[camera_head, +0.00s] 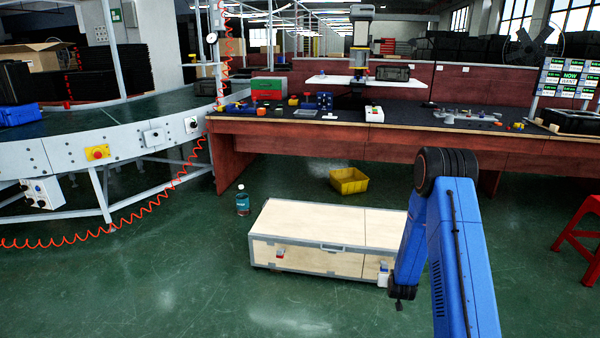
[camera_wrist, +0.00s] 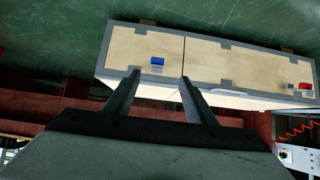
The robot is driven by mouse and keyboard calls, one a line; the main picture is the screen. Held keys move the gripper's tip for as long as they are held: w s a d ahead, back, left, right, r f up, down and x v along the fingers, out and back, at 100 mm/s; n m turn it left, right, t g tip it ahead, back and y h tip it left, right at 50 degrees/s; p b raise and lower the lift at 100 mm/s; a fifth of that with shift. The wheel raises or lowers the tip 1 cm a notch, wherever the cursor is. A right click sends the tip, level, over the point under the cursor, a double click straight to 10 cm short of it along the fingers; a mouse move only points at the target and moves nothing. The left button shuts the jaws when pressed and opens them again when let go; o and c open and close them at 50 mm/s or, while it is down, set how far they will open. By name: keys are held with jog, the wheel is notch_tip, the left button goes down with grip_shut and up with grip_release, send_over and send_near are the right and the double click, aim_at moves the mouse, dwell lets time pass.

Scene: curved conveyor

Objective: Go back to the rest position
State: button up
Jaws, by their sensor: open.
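My gripper (camera_wrist: 159,80) is open and empty in the wrist view, its two dark fingers spread apart. Behind the fingers is a pale wooden case (camera_wrist: 230,65) with grey metal edging, a blue-marked latch and a red-marked latch. In the camera_head view my blue arm bends down at the right, and the gripper end (camera_head: 401,292) hangs by the right end of the case (camera_head: 310,258). The arm hides part of that end. I cannot tell the exact gap between gripper and case. The case is shut and stands on the green floor.
A blue bottle (camera_head: 242,202) stands on the floor left of the case. The curved conveyor (camera_head: 75,140) is at left, with a red coiled cable. A red stool (camera_head: 580,235) is at right. Front-left floor is clear.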

jog(key=s+a+r+g, duration=0.1)
jog(key=s+a+r, duration=0.1)
jog(key=r, duration=0.6)
jog(key=s+a+r, duration=0.2)
jog(key=a+r, duration=0.1)
jog(key=r, duration=0.6)
jog(key=s+a+r+n+g+y, duration=0.1)
jog(key=s+a+r, duration=0.2)
jog(key=s+r, duration=0.4)
jog(key=s+a+r+y, duration=0.1)
jog(key=s+a+r, duration=0.25)
jog(key=r, duration=0.45)
jog(key=s+a+r+g, duration=0.1)
jog(key=s+r, duration=0.3)
jog(key=s, duration=0.8)
jog(key=s+a+r+n+g, duration=0.1)
jog(key=s+r, duration=0.3)
jog(key=s, duration=0.8)
jog(key=s+a+r+n+g, duration=0.1)
jog(key=s+a+r, duration=0.2)
jog(key=s, duration=1)
jog(key=shift+a+r+y, duration=0.2)
jog(key=shift+r+y, duration=0.1)
jog(key=shift+r, duration=0.15)
